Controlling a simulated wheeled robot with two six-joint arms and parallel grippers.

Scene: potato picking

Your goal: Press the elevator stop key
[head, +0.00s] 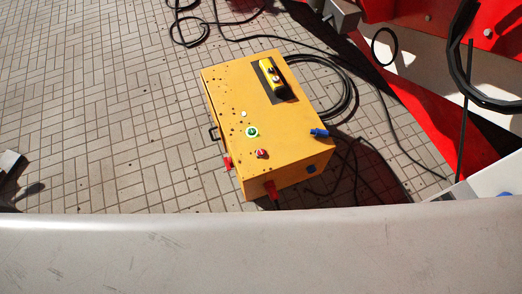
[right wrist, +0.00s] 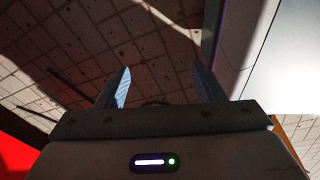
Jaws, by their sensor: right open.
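A yellow control box (head: 240,90) stands on the paving in the middle of the head view. On its top are a red round button (head: 261,153) near the front edge and a green round button (head: 251,131) just behind it. A yellow and black pendant (head: 271,80) with small buttons lies toward the back of the top. Button labels are too small to read. My right gripper (right wrist: 161,67) shows in the right wrist view, open and empty above tiled ground. The box is not clearly visible between its fingers. No gripper is clearly seen in the head view.
Black cables (head: 345,105) lie coiled behind and right of the box. A red and white machine (head: 440,55) fills the upper right. Red and blue connectors stick out of the box's sides. A grey object (head: 9,162) is cut off at the left edge. Paving left of the box is clear.

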